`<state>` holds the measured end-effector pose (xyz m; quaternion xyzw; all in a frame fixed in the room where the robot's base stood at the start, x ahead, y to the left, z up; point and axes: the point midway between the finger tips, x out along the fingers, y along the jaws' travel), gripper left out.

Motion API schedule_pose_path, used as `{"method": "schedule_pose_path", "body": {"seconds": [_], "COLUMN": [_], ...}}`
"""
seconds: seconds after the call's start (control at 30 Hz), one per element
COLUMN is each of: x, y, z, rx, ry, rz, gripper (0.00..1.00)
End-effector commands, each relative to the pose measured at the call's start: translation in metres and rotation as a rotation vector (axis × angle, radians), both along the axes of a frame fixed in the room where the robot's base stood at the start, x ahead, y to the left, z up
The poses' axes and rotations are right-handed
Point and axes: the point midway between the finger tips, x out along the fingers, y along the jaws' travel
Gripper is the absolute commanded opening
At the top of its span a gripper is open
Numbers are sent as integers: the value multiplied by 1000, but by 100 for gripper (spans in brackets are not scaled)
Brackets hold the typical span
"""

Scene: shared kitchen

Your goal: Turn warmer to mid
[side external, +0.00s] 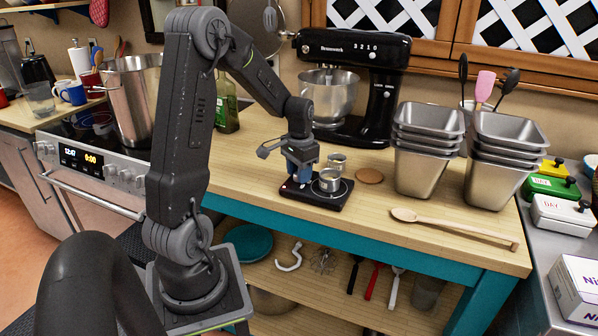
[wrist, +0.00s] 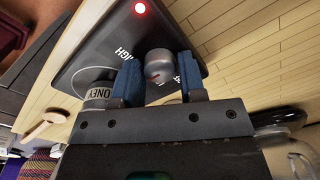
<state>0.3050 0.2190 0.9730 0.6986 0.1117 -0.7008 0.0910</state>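The grey round knob has a small red mark. My gripper (side external: 300,175) is down at the warmer's left end. In the wrist view the blue fingers of my gripper (wrist: 159,72) stand on either side of the knob, with narrow gaps showing. The knob's lower side and some lettering are hidden.
A small metal cup (side external: 337,161) stands behind the pot, and a round cork mat (side external: 370,176) lies to the right. A black stand mixer (side external: 352,85) is behind. Stacked steel pans (side external: 428,145) and a wooden spoon (side external: 450,226) are at the right. A bottle (side external: 226,108) stands behind my arm.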

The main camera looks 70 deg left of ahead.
Motion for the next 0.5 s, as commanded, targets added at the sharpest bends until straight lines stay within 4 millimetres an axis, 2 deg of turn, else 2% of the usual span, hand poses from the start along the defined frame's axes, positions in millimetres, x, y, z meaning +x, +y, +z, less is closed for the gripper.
{"method": "schedule_pose_path", "body": {"seconds": [0.03,0.2,0.5], "x": [0,0,0], "y": [0,0,0], "z": [0,0,4], "rx": [0,0,0], "ry": [0,0,0], "rz": [0,0,0], "gripper": [43,58,58]}}
